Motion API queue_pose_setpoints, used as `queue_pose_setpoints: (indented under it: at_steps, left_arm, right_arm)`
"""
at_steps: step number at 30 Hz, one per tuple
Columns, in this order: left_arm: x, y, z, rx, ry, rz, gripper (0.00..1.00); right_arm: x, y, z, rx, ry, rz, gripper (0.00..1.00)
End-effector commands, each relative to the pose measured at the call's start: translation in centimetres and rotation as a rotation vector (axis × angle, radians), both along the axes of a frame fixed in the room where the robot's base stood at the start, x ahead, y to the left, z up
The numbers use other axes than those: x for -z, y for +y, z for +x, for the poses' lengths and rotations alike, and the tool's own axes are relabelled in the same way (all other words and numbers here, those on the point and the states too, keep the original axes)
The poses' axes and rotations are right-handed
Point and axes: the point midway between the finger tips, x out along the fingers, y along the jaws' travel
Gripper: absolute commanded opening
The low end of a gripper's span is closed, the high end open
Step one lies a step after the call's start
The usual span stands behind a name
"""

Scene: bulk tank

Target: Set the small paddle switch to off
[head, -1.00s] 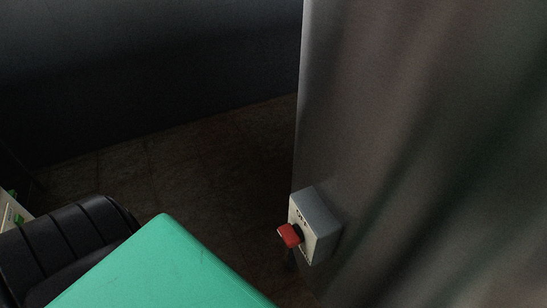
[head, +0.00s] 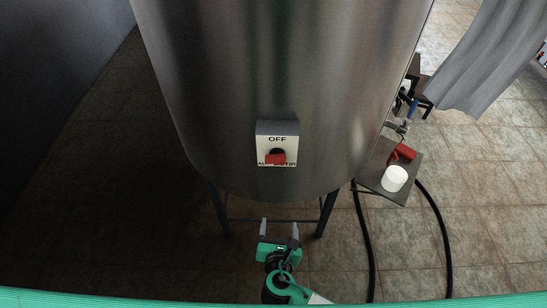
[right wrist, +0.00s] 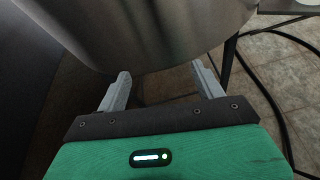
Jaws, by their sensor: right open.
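The paddle switch is a grey box (head: 278,129) with a white face on the front of the steel tank (head: 290,60). OFF is printed at the top of its face, and more lettering at the bottom is partly covered by the red paddle (head: 275,159). The paddle points down, away from OFF. My right gripper (head: 279,229) is open and empty, below the switch and apart from it, near the tank's lower edge. In the right wrist view its two fingers (right wrist: 162,88) are spread with nothing between them; the switch is not in that view. My left gripper is not in view.
Tank legs (head: 328,213) stand either side of my right gripper. A small table (head: 373,180) with a white container (head: 395,178) and a red object (head: 404,152) stands to the right. Black hoses (head: 440,225) run along the floor. A grey curtain (head: 490,60) hangs at upper right.

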Motion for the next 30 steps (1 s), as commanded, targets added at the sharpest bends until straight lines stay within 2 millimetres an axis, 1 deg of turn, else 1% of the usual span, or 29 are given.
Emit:
queue_pose_setpoints:
  at_steps: [1,2,3,6,9,11,13,17,23,27,30]
  left_arm:
    - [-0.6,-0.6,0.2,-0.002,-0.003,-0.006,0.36]
    - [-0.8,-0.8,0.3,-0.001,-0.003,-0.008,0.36]
    - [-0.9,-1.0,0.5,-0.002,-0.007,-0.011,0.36]
    - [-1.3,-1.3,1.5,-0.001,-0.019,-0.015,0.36]
    - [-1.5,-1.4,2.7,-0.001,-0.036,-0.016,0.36]
    - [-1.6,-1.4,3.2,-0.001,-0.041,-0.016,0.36]
    - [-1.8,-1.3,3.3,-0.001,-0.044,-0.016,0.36]
    - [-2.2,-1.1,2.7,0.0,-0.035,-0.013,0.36]
    - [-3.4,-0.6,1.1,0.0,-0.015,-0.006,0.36]
    - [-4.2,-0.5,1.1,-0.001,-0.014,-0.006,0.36]
    - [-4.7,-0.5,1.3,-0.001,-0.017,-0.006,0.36]
  right_arm:
    - [-4.5,0.9,-0.6,-0.037,-0.081,-0.069,0.69]
    - [-6.7,1.3,-1.1,-0.05,-0.126,-0.112,0.69]
    - [-9.3,1.6,-1.8,-0.063,-0.176,-0.163,0.69]
    - [-14.4,1.9,-3.4,-0.071,-0.273,-0.259,0.69]
    - [-17.3,1.8,-4.6,-0.067,-0.328,-0.315,0.69]
    - [-18.2,1.8,-4.9,-0.065,-0.345,-0.333,0.69]
    - [-18.8,1.7,-4.7,-0.062,-0.355,-0.345,0.69]
    - [-18.9,1.7,-3.3,-0.063,-0.357,-0.349,0.69]
    - [-19.1,1.6,0.9,-0.06,-0.356,-0.349,0.69]
    - [-19.1,1.6,3.9,-0.062,-0.355,-0.348,0.69]
    - [-19.0,1.5,5.7,-0.062,-0.354,-0.347,0.69]
